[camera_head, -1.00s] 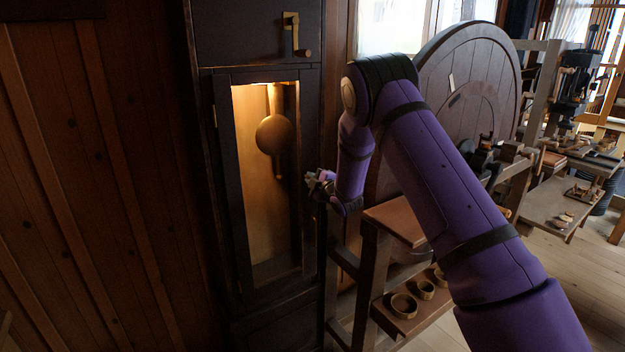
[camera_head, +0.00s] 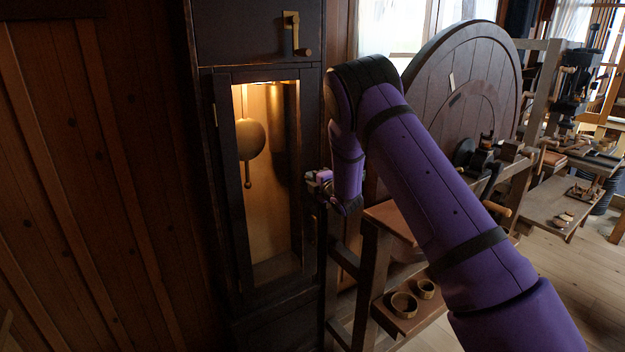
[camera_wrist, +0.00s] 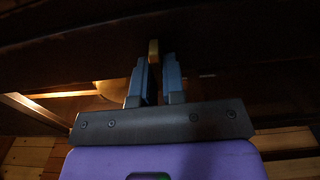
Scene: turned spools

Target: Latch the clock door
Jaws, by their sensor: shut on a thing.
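The tall dark clock case has a narrow door (camera_head: 308,130) with a lit glass pane. The door looks closed or nearly so; I cannot tell if a small gap stays at its right edge. My gripper (camera_head: 318,183) is at the door's right edge, about mid-height. In the wrist view, my gripper (camera_wrist: 153,68) has its two blue-grey fingers close together on a small brass-coloured piece (camera_wrist: 153,46), which looks like the door's latch. The rest of that piece is hidden between the fingers, and the view is dark.
A round pendulum bob (camera_head: 250,139) hangs behind the glass. A brass crank (camera_head: 292,32) sticks out of the case above the door. A wooden stand with shelves (camera_head: 392,222), wooden rings (camera_head: 404,304) and a large wooden wheel (camera_head: 470,75) stand close on the right.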

